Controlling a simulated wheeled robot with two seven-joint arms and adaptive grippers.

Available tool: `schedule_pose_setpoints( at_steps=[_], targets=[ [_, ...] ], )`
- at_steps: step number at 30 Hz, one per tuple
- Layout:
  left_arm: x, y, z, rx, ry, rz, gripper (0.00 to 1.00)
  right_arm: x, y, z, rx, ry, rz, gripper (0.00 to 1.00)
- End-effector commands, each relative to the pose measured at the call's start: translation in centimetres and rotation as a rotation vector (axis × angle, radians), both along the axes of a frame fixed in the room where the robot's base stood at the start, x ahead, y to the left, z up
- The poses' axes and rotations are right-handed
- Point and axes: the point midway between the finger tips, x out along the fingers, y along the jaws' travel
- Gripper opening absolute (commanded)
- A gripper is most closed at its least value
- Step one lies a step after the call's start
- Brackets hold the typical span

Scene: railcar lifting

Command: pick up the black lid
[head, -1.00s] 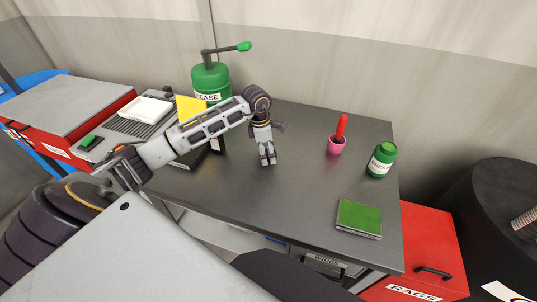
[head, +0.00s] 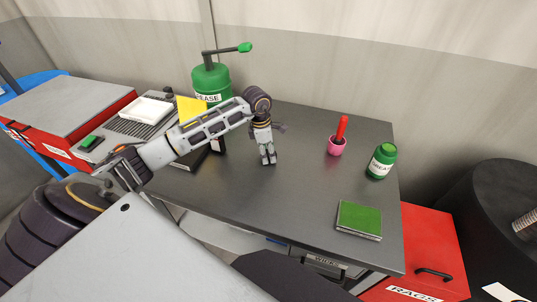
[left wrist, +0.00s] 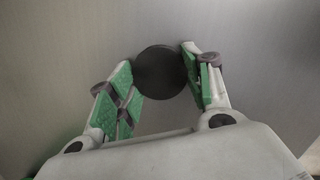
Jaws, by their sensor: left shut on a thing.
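The black lid (left wrist: 160,73) shows in the left wrist view as a dark round disc between the fingertips of my left gripper (left wrist: 158,78). The fingers have green inner pads and are shut on the lid, one on each side. In the head view my left gripper (head: 268,160) points down at the middle of the grey table (head: 300,185). The lid is hidden behind the fingers there. I cannot tell whether the lid is touching the table. My right gripper is not in view.
A green grease can (head: 212,82) stands behind my left arm. To the right are a pink cup (head: 336,147) with a red handle, a green jar (head: 381,161) and a green pad (head: 359,219). A red rags bin (head: 430,250) stands beside the table. Table around the gripper is clear.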

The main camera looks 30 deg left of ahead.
Motion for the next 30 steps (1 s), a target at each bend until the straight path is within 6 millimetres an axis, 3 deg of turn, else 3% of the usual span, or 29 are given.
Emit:
schedule_pose_setpoints(
  at_steps=[8, 16, 24, 30],
  targets=[
    [0.1, 0.0, 1.1, 0.0, -0.002, -0.001, 0.36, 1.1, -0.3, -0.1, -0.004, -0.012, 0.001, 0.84],
    [0.1, 0.1, 4.2, 0.002, -0.004, 0.001, 0.36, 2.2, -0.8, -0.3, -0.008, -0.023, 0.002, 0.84],
    [0.1, 0.0, 7.8, 0.001, -0.003, 0.0, 0.36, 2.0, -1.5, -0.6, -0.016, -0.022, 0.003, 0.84],
    [0.0, 0.0, 9.4, 0.0, -0.001, 0.0, 0.36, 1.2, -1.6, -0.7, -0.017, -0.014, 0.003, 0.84]
  ],
)
